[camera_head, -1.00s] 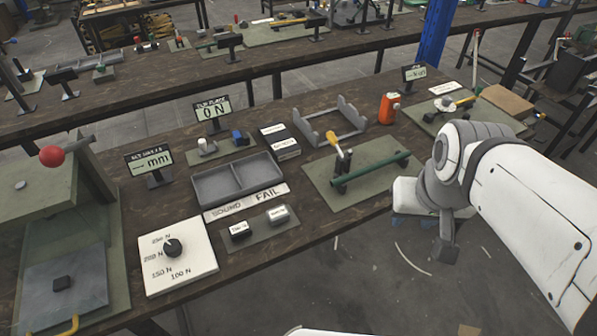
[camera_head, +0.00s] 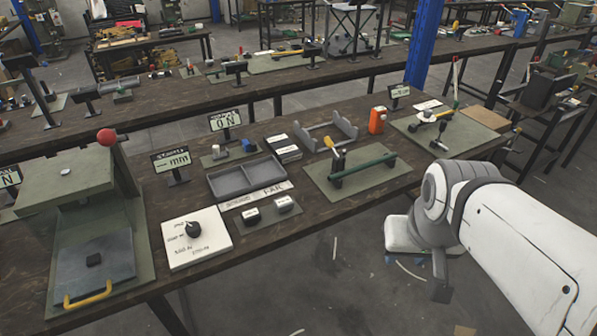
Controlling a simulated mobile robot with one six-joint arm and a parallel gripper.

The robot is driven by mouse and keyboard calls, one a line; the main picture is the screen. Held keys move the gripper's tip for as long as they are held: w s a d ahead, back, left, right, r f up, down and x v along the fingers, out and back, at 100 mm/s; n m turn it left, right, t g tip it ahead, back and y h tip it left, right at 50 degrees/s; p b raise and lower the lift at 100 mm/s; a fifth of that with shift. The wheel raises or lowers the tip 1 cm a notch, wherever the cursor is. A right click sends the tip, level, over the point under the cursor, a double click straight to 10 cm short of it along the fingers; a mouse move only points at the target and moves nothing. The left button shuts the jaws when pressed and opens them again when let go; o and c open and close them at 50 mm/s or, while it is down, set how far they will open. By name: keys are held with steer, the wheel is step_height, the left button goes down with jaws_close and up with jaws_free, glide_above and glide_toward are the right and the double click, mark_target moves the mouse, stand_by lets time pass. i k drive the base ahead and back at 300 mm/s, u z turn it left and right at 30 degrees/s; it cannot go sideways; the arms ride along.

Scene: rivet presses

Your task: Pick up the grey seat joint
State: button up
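I cannot single out the grey seat joint with certainty. A small pale grey part (camera_head: 217,152) stands on a small green board beside a blue part (camera_head: 248,146), behind the grey two-compartment tray (camera_head: 232,181). Another pale part (camera_head: 428,116) sits on the green fixture plate at the far right of the bench. My arm comes in from the right edge, in front of the bench. A dark end piece (camera_head: 441,275) hangs below its wrist, over the floor, apart from the bench parts. My gripper's fingers cannot be made out clearly.
A press with a red knob (camera_head: 106,136) and yellow handle (camera_head: 87,295) stands at left. A white dial box (camera_head: 197,252), a green bar fixture (camera_head: 362,170), a grey cradle (camera_head: 312,133) and an orange bottle (camera_head: 377,120) share the bench. A blue post (camera_head: 422,45) stands behind.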

mark_target(284, 203)
steer(key=u, duration=0.1)
steer(key=i, duration=0.9)
steer(key=z, duration=0.05)
